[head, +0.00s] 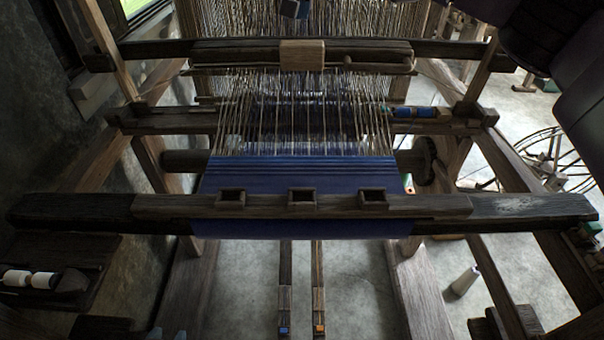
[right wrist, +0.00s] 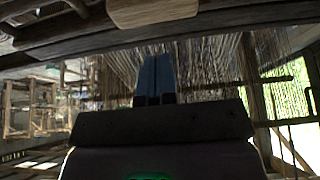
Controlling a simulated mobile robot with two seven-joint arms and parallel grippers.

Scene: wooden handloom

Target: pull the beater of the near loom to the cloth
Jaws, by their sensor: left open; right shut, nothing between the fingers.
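The near loom's beater (head: 235,55) is a dark wooden bar across the warp at the back, with a pale wooden block (head: 302,54) at its middle. The blue cloth (head: 290,178) lies nearer, with a stretch of bare warp between. My right gripper (head: 290,8) is shut and empty at the top edge, beyond the beater. The right wrist view shows its blue fingers (right wrist: 155,78) together, below the pale block (right wrist: 150,8) and apart from it in the picture. My left gripper (head: 168,334) barely shows at the bottom edge, fingertips apart, clear of the loom's beater.
A thick front beam (head: 90,208) crosses the loom over the cloth. Side posts (head: 487,65) flank the beater. Two treadles (head: 285,295) hang below.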

